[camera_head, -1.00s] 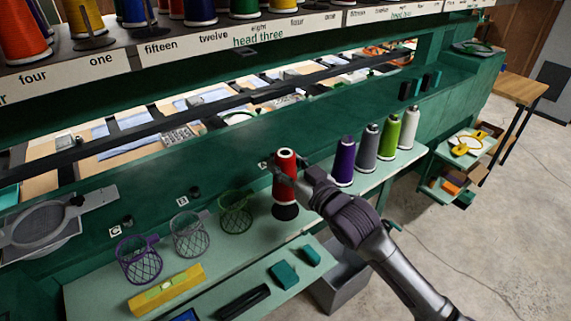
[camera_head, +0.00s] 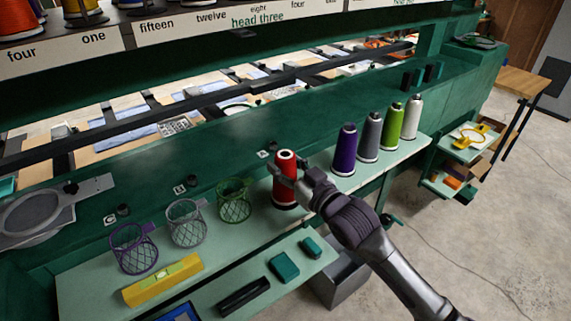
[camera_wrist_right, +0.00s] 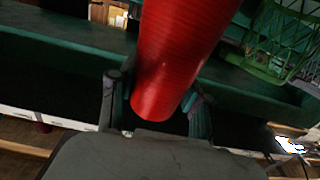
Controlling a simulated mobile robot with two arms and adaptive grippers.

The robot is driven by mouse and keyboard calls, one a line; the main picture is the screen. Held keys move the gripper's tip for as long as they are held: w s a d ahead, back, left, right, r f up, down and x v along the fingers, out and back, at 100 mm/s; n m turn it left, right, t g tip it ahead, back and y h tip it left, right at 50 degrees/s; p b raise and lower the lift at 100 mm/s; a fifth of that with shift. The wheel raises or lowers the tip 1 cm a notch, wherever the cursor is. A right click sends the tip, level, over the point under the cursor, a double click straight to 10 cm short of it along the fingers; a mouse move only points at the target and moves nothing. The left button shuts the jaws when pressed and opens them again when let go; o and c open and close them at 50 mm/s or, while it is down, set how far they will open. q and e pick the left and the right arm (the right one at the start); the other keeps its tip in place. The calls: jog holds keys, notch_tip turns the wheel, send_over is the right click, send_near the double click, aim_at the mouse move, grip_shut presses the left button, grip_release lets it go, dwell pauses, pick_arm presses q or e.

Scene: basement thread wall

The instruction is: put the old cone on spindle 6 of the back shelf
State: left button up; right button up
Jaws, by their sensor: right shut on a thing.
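My right gripper (camera_head: 291,172) is shut around a red cone (camera_head: 285,188) that stands upright at the light green ledge (camera_head: 262,222). The cone's base is at or very near the ledge; I cannot tell whether it bears its weight there. In the right wrist view the red cone (camera_wrist_right: 178,60) sits between the two fingers of the right gripper (camera_wrist_right: 158,100). Whether this is the old cone is not marked. The rack with number labels (camera_head: 180,27) runs across the top, with cones cut off by the frame edge. No spindle marked 6 is readable. My left gripper is not in view.
Purple (camera_head: 346,150), grey (camera_head: 369,138), green (camera_head: 392,127) and white (camera_head: 413,117) cones stand to the right on the ledge. Wire baskets (camera_head: 187,223) stand to the left. A yellow level (camera_head: 162,280) lies in front of them. Open floor is at right.

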jog(key=shift+f, duration=0.25)
dwell(0.5)
jog(key=o, duration=1.3)
jog(key=shift+s+d, duration=0.1)
